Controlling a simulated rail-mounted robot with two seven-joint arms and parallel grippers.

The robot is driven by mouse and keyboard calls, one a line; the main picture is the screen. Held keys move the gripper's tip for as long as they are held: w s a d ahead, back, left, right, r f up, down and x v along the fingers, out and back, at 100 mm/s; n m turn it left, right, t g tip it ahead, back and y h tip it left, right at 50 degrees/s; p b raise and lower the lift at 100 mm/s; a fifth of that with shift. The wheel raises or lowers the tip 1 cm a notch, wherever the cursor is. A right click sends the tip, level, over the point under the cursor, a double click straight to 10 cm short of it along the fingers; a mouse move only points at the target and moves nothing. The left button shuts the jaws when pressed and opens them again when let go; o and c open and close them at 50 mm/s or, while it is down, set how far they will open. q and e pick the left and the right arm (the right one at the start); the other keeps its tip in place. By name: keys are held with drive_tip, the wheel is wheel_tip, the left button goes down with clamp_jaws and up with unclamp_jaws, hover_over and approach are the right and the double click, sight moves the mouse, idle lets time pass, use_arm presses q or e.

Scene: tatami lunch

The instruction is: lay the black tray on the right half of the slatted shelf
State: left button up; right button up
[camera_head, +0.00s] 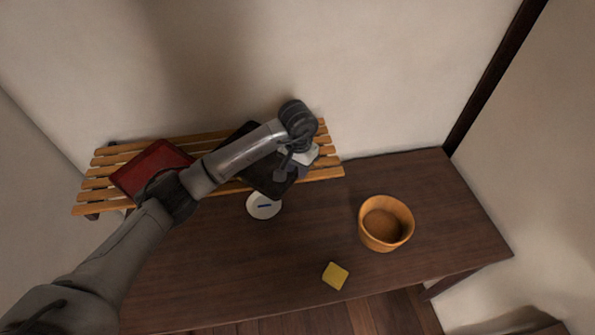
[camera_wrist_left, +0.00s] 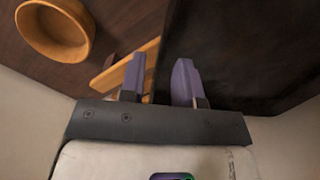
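The black tray (camera_head: 262,179) is a dark, flat square. It appears turned at an angle over the right half of the slatted shelf (camera_head: 330,173), with its near corner past the shelf's front slat. My arm hides part of it, and I cannot tell whether it rests fully on the slats. My left gripper (camera_head: 301,171) is at the tray's right edge. In the left wrist view its purple fingers (camera_wrist_left: 160,78) stand apart on either side of the edge of the black tray (camera_wrist_left: 245,50), with a gap showing between them. My right gripper is out of view.
A red tray (camera_head: 150,168) lies on the shelf's left half. On the dark table (camera_head: 440,215) are a white round dish (camera_head: 264,206) with a blue mark close in front of the shelf, an orange bowl (camera_head: 384,228) and a yellow block (camera_head: 335,276). The table's right end is clear.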

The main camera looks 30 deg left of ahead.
use_arm(q)
wheel_tip(320, 180, up, 10)
drive_tip(key=shift+b, duration=0.3)
